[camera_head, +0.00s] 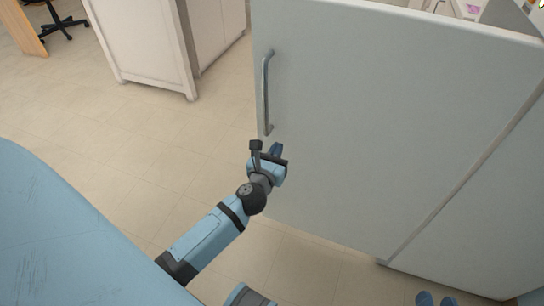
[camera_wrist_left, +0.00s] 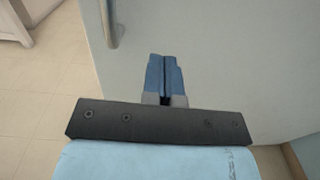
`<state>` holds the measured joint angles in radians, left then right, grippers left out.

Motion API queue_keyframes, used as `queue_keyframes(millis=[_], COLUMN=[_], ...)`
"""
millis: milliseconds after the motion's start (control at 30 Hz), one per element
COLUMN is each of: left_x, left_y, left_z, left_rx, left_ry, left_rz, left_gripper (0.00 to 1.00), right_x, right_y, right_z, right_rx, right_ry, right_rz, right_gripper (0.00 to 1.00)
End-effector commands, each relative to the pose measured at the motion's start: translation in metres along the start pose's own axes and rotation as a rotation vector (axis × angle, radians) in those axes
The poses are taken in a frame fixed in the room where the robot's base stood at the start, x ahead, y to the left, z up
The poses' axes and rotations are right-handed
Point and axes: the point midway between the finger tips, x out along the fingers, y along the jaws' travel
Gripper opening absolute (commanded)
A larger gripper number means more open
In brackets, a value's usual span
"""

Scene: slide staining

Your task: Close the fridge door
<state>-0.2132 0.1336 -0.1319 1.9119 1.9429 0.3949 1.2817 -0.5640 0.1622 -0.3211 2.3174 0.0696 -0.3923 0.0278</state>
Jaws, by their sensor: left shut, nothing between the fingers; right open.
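The fridge door (camera_head: 370,120) is a large pale grey-blue panel filling the middle and right of the head view. Its upright bar handle (camera_head: 266,95) is near its left edge. In the wrist view the door (camera_wrist_left: 230,60) fills the right side, with the handle's lower end (camera_wrist_left: 112,28) at upper left. My left gripper (camera_head: 277,148) is shut and empty, just below the handle and in front of the door's left part. Its closed blue fingers point at the door in the wrist view (camera_wrist_left: 162,62); contact cannot be told. My right gripper (camera_head: 436,299) is open at the bottom edge, only its fingertips showing.
A slanting seam lies between the door and another pale panel (camera_head: 480,230) at lower right. A white cabinet (camera_head: 140,45) stands at upper left, with a black wheeled chair (camera_head: 62,25) beyond. The tiled floor (camera_head: 120,150) left of the door is clear.

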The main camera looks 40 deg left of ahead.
Motion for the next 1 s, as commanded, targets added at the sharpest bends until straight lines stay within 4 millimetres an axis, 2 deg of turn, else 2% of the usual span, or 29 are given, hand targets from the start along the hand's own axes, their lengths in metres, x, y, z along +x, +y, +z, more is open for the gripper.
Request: queue_keyframes(millis=[33,200,400,1000], left_x=[0.012,0.045,0.069,0.080], left_y=[0.000,0.000,0.000,0.002], left_z=[0.000,-0.001,-0.001,0.000], left_rx=[0.002,0.003,0.002,0.003], left_ry=[-0.003,-0.003,-0.002,-0.001], left_rz=[-0.001,-0.001,-0.001,-0.008], left_gripper=[0.00,0.00,0.00,0.00], right_x=[0.001,0.002,0.003,0.004], right_y=[-0.001,-0.004,-0.009,-0.010], right_z=[-0.001,-0.006,-0.016,-0.025], right_rx=[0.000,0.006,0.014,0.009], right_ry=[0.007,0.042,0.089,0.114], right_rz=[-0.003,-0.015,-0.031,-0.037], right_gripper=[0.41,0.41,0.41,0.41])
